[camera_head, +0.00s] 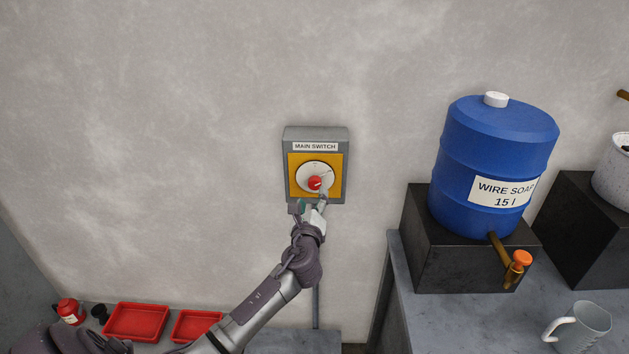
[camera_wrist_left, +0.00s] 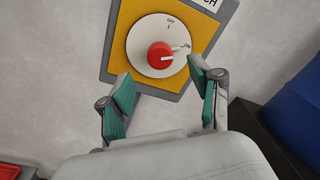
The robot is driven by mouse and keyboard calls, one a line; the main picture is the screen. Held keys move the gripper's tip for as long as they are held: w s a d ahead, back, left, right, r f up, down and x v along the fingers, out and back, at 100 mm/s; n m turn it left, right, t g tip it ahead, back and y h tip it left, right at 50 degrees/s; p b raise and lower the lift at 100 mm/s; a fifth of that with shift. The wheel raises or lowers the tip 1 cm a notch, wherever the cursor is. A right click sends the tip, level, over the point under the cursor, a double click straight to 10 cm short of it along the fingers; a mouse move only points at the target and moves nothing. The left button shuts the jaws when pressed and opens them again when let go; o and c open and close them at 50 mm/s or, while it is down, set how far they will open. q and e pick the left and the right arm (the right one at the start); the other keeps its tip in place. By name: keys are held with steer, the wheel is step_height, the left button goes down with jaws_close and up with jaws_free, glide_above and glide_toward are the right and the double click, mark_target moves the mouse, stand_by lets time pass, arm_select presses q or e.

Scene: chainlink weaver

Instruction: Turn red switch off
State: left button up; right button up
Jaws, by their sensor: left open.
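The red switch (camera_head: 315,183) is a round knob on a white dial, set on the yellow face of a grey wall box (camera_head: 316,136) labelled MAIN SWITCH. In the left wrist view the red knob (camera_wrist_left: 160,55) has a pale pointer that points right, toward the ON mark; the OFF mark is at the dial's top. My left gripper (camera_wrist_left: 165,92) is open and empty, its two green-padded fingers apart just below the dial. In the head view the left gripper (camera_head: 318,203) is in front of the box's lower edge. My right gripper is not in view.
A blue barrel (camera_head: 480,150) labelled WIRE SOAP with a tap (camera_head: 517,268) stands on a dark block to the right. A clear mug (camera_head: 585,325) is at lower right. Red trays (camera_head: 137,321) lie at lower left. The wall around the box is clear.

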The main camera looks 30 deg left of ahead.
mark_target(314, 185)
arm_select(q)
steer(key=x, duration=0.7)
steer(key=shift+w+a+f, duration=0.1)
steer(key=shift+w, duration=0.15)
steer(key=c, duration=1.2)
